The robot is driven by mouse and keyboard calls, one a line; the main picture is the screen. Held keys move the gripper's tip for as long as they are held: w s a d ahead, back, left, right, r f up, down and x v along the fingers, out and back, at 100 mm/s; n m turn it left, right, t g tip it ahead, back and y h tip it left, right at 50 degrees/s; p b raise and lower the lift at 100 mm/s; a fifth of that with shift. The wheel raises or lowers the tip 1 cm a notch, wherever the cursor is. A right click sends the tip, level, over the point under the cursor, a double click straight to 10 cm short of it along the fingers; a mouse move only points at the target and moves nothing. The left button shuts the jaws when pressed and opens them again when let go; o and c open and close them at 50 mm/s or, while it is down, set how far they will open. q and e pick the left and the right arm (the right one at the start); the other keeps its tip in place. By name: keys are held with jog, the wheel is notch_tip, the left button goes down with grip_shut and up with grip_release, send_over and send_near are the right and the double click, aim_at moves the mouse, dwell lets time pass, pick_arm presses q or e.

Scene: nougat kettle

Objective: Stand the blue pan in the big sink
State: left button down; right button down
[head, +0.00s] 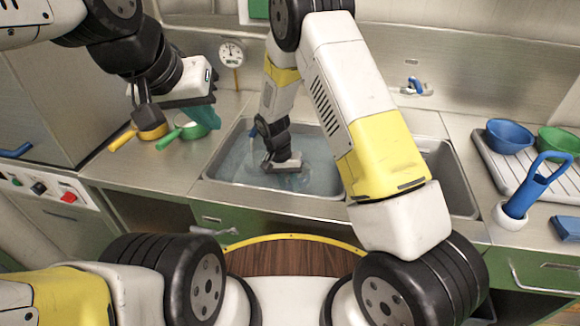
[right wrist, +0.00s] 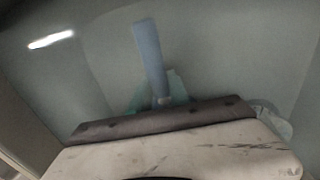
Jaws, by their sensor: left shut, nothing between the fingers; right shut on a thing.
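The big sink (head: 215,168) holds water and sits in the counter at the middle of the head view. My right gripper (head: 288,172) reaches down into it, at the water. It is shut on the blue pan, whose handle (right wrist: 149,50) rises past the teal fingers (right wrist: 165,92) in the right wrist view. My left gripper (head: 207,117) is shut and empty, above the counter left of the sink.
A yellow pan (head: 150,127) and a green pan (head: 190,131) stand beneath my left gripper. A smaller basin (head: 462,190) is right of the big sink, partly behind my right arm. A drainer (head: 500,170) with a blue bowl (head: 509,134) and green bowl (head: 560,140) is further right.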

jog(key=shift+f, duration=0.35)
jog(key=c, duration=1.1)
grip_release()
jog(key=shift+c, duration=0.2)
jog(key=r, duration=0.2)
jog(key=a+r, duration=0.1)
jog(key=r, duration=0.4)
jog(key=shift+w+a+r, duration=0.15)
jog(key=shift+a+r, duration=0.05)
jog(key=shift+a, duration=0.05)
jog(key=shift+r, duration=0.1)
